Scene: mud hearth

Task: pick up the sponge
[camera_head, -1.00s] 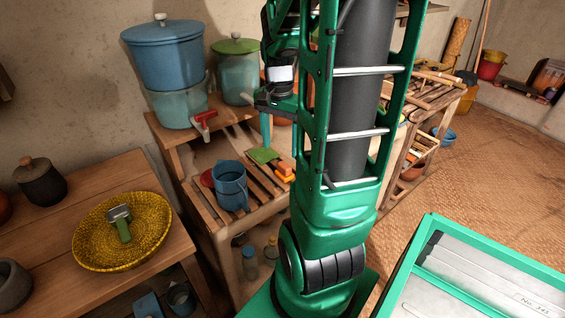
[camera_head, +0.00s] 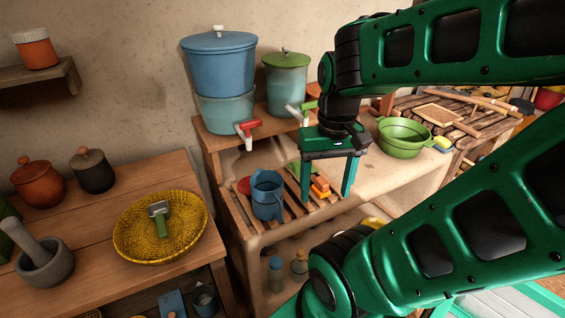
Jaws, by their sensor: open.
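A small orange block (camera_head: 320,187), which looks like the sponge, lies on the slatted wooden rack (camera_head: 290,214) beside a green flat item (camera_head: 293,171). A small yellow piece (camera_head: 442,143) beside the green basin also looks sponge-like; I cannot tell for certain which is the sponge. My gripper (camera_head: 327,196) is open and points down over the rack. Its two fingers appear on either side of the orange block, and nothing is held. The depth between the fingers and the block is hard to judge.
A green basin (camera_head: 404,139) is at right. A yellow basket (camera_head: 130,228) sits on the left table.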

